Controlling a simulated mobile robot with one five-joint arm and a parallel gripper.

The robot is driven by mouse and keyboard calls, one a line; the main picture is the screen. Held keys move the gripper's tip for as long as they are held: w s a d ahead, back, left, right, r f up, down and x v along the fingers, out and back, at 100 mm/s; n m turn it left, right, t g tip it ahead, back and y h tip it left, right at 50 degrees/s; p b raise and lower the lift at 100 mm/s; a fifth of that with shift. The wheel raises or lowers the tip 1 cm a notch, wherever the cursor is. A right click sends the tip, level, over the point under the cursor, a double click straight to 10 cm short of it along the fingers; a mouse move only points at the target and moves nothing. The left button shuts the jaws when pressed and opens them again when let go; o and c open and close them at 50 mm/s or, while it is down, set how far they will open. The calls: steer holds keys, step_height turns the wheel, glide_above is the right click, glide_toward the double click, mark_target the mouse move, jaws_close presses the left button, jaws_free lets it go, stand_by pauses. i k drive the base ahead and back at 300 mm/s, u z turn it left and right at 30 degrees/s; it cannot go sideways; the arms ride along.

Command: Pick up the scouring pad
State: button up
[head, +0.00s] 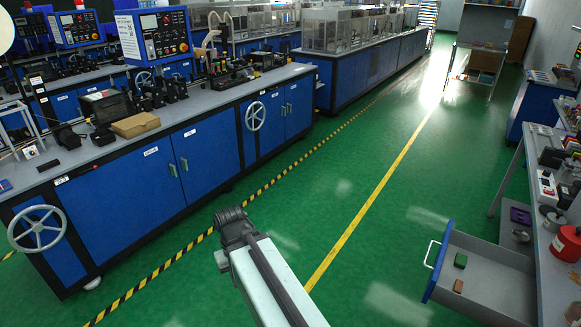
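A small dark green block (460,260), which looks like the scouring pad, lies in the open drawer (505,262) at the lower right. It is too small to make out its texture. A small brown block (458,286) lies in front of it, apart from it. The drawer has a blue front with a pale handle and is pulled out to the left from under the right-hand bench. My arm reaches up from the bottom middle, over the floor and well left of the drawer. I make out no gripper fingers, and nothing held shows.
The right bench (540,205) carries a red canister (566,244) and other items above the drawer. A long blue cabinet bench (130,195) with machines stands on the left. The green floor (340,200) between them is clear. A table (475,62) stands far back.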

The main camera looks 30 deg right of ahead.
mark_target(460, 260)
steer(key=i, duration=0.1)
steer(key=z, duration=2.1)
steer(key=i, duration=0.5)
steer(key=z, duration=0.25)
